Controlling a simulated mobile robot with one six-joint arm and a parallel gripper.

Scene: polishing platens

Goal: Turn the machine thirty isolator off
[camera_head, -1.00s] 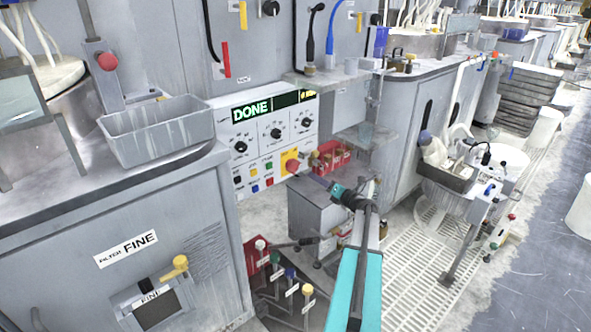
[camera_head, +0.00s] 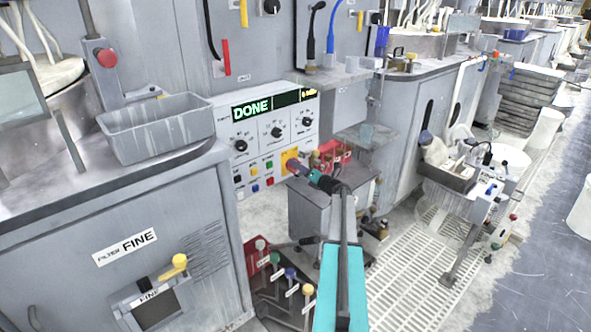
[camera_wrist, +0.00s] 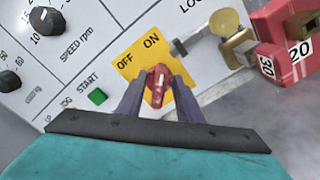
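The isolator is a red rotary knob (camera_wrist: 160,84) with a white mark on a yellow plate (camera_wrist: 128,48) labelled OFF and ON. In the wrist view its mark points up, roughly toward ON. The yellow plate also shows on the white control panel in the head view (camera_head: 289,157), where my gripper partly covers the knob. My gripper (camera_wrist: 159,80) has one finger on each side of the knob, with slim gaps seeming to show. It looks open around the knob; contact is hard to judge.
Right of the plate, a brass padlock (camera_wrist: 232,47) and red blocks marked 30 and 20 (camera_wrist: 290,38) sit close to my gripper. A green START button (camera_wrist: 97,97) is on the left. The panel display (camera_head: 252,109) reads DONE. A grey cabinet (camera_head: 318,212) stands below my arm.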

